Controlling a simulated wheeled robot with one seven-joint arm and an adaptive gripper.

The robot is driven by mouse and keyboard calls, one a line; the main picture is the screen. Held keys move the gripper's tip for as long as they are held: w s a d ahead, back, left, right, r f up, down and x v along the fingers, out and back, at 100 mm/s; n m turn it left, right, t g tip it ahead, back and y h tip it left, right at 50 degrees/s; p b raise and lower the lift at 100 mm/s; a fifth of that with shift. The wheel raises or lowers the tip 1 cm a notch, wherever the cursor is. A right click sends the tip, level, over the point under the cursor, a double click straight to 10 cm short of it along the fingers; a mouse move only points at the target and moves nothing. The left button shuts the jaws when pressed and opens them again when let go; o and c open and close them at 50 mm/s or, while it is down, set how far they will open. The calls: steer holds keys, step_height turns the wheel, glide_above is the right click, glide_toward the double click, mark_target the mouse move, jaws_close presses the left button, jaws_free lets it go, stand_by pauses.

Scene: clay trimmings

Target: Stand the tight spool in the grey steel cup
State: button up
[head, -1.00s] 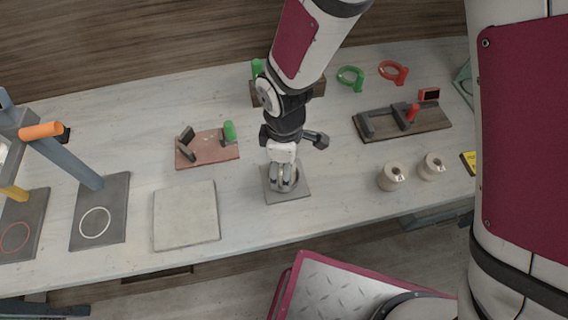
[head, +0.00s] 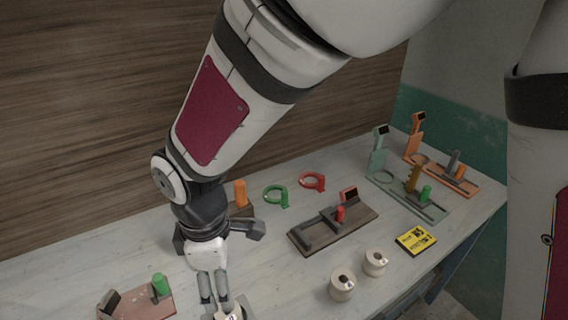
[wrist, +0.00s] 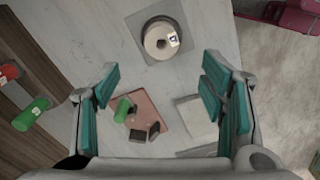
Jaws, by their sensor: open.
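A pale spool (wrist: 157,42) with a small white label stands on a dark grey square base (wrist: 150,22) at the top of the wrist view. The base is probably the grey steel cup's, but the spool hides most of it and I cannot tell how deep it sits. My gripper (wrist: 158,80) is open, its teal pads wide apart and empty, with the spool beyond the fingertips. In the head view my gripper (head: 216,300) is at the bottom edge. Two more pale spools (head: 342,287) (head: 375,262) stand upright to its right. I cannot tell which spool is the tight one.
A reddish board with a green knob (head: 160,285) lies left of my gripper. A dark fixture with a red knob (head: 340,214), green (head: 276,196) and red (head: 313,182) rings, a yellow box (head: 416,240) and testing stands (head: 410,185) are to the right.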

steer(key=w+d+r+m+t, duration=0.1)
steer(key=w+d+r+m, duration=0.2)
steer(key=d+r+m, duration=0.35)
steer(key=s+d+r+m+t, duration=0.1)
steer(key=s+d+r+m, duration=0.1)
steer(key=d, duration=0.6)
steer(key=s+d+r+m+t, duration=0.1)
steer(key=s+d+r+m, duration=0.2)
steer(key=d+r+m, duration=0.2)
steer(key=s+d+r+m+t, duration=0.2)
steer(key=d+m, duration=0.4)
steer(key=d, duration=0.5)
steer(key=v, duration=0.2)
steer(key=shift+r, duration=0.3)
